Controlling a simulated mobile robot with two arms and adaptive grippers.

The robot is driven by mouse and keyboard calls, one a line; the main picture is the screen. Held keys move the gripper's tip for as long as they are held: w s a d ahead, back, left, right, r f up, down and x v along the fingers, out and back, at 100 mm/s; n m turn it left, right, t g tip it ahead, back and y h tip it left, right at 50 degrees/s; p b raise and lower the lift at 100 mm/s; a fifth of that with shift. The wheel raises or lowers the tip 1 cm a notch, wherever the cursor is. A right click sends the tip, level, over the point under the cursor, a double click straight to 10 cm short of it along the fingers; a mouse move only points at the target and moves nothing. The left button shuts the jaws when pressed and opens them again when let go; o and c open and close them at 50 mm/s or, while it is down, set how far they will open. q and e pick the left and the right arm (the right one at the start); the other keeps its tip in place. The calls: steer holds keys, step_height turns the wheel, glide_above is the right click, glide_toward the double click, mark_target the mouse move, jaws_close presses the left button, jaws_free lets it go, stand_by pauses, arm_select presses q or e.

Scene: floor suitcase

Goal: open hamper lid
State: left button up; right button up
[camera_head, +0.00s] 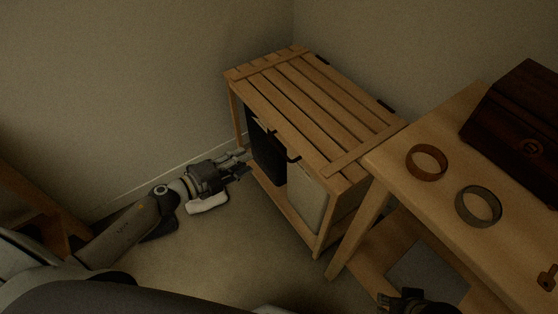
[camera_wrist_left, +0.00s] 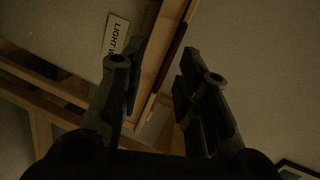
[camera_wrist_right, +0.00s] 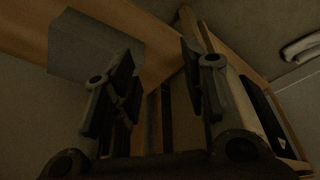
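The hamper (camera_head: 285,150) is a wooden frame in the head view's middle, near the corner. Its slatted lid (camera_head: 310,100) lies flat and closed. A dark bag (camera_head: 267,155) and a pale bag (camera_head: 306,195) hang inside. My left gripper (camera_head: 240,165) is low, near the hamper's front left side, below lid height. In the left wrist view its fingers (camera_wrist_left: 160,75) are apart with nothing held; a "LIGHT" label (camera_wrist_left: 116,35) shows beyond. My right gripper (camera_head: 415,302) is at the bottom of the head view, partly cut off; its fingers (camera_wrist_right: 158,75) are apart and empty.
A wooden table (camera_head: 440,120) stands right beside the hamper, bearing a brown ring (camera_head: 426,162), a grey ring (camera_head: 478,206), a dark box (camera_head: 520,125) and a small key-like piece (camera_head: 547,278). Walls are behind the hamper. The floor (camera_head: 235,245) in front is clear.

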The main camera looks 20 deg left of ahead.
mark_target(279, 148)
arm_select(q)
steer(key=w+d+m, duration=0.1)
steer(key=w+d, duration=0.1)
steer(key=d, duration=0.1)
steer(key=w+d+m+h+b, duration=0.1)
steer(key=w+d, duration=0.2)
steer(key=w+d+m+b, duration=0.1)
steer(key=w+d, duration=0.1)
steer(key=w, duration=0.1)
steer(key=shift+d+g+h, duration=0.3)
steer(key=shift+d, duration=0.1)
arm_select(e)
steer(key=shift+s+r, duration=0.55)
steer(key=shift+r, duration=0.35)
arm_select(q)
steer(key=shift+c, duration=0.4)
jaws_close()
